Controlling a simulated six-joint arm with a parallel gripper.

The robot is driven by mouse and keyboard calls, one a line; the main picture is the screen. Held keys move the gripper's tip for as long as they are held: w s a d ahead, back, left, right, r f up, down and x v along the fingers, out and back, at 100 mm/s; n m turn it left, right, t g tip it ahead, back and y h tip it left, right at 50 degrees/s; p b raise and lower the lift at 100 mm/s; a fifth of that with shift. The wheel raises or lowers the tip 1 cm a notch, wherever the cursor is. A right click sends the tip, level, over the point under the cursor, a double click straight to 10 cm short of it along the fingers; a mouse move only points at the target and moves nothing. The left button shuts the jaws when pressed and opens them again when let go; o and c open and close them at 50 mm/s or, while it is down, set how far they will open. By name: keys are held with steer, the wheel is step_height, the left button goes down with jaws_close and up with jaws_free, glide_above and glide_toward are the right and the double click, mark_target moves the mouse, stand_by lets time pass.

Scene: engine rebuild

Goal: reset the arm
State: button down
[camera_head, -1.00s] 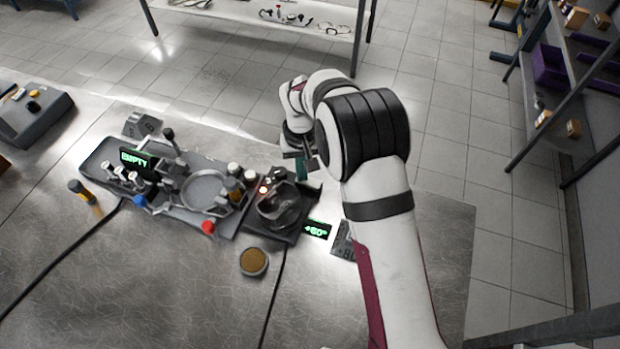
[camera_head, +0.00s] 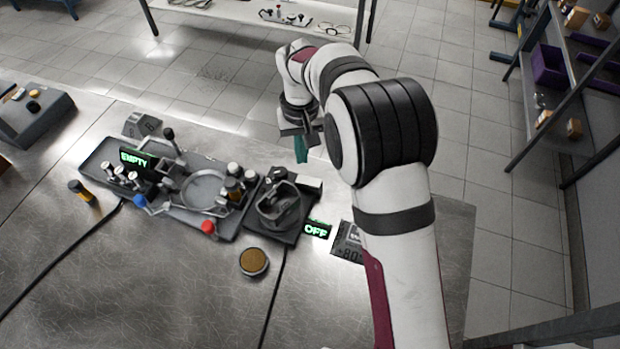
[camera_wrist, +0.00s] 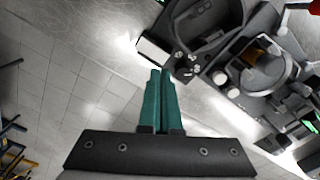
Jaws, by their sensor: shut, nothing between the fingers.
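My gripper (camera_head: 301,150) is at the end of my raised white arm, above the back right side of the metal table. Its teal fingers are together, with nothing between them; they also show in the wrist view (camera_wrist: 160,75). The dark heater unit (camera_head: 281,208) stands in front of and below the gripper, apart from it. Its small display (camera_head: 316,229) reads "OFF". In the wrist view the heater unit (camera_wrist: 190,55) lies beyond the fingertips.
A grey tray (camera_head: 150,198) with several parts and a display reading "EMPTY" (camera_head: 137,159) lies left of the heater. A round brown-topped pad (camera_head: 253,262) sits in front. A grey case (camera_head: 35,115) is at the far left. The table's front is mostly clear.

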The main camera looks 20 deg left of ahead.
steer(key=s+d+r+m, duration=0.2)
steer(key=s+d+r, duration=0.15)
steer(key=d, duration=0.25)
steer(key=s+d+r+m+y, duration=0.1)
steer(key=s+d+r+m, duration=0.1)
steer(key=s+d+r, duration=0.3)
steer(key=s+d+r+m, duration=0.2)
steer(key=d+r, duration=0.1)
steer(key=d, duration=0.4)
steer(key=s+d+m, duration=0.2)
steer(key=s+d, duration=0.1)
steer(key=s, duration=0.5)
steer(key=s+d+f+m, duration=0.1)
steer(key=s+d+m, duration=0.2)
steer(key=s, duration=0.4)
steer(key=shift+s+d+f+m+y, duration=0.15)
steer(key=shift+s+f+m+y, duration=0.15)
steer(key=shift+s+y, duration=0.1)
